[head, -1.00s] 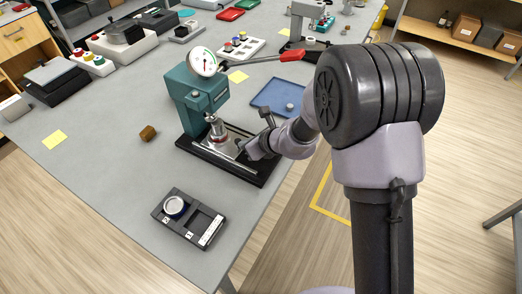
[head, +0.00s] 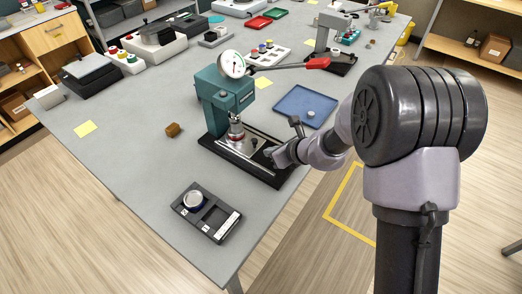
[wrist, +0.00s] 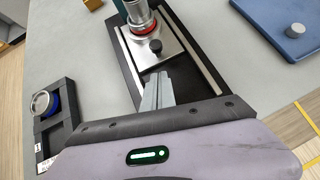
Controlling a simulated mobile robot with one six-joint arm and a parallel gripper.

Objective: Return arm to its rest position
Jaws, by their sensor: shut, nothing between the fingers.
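My gripper (wrist: 157,90) is shut and empty. In the wrist view its fingers lie together over the black base plate of the teal press (head: 222,98), pointing at a dark knob (wrist: 155,46) on the metal slide plate (wrist: 148,58). In the head view my arm reaches in from the right and my gripper (head: 272,151) is low over the right side of the press base; its fingertips are small and partly hidden there. The press has a dial gauge on top and a lever with a red handle (head: 318,62).
A black two-pocket tray (head: 206,213) with a round part in one pocket lies in front of the press. A blue tray (head: 298,108) with a grey knob-like piece is behind my wrist. A brown block (head: 172,129) lies left of the press.

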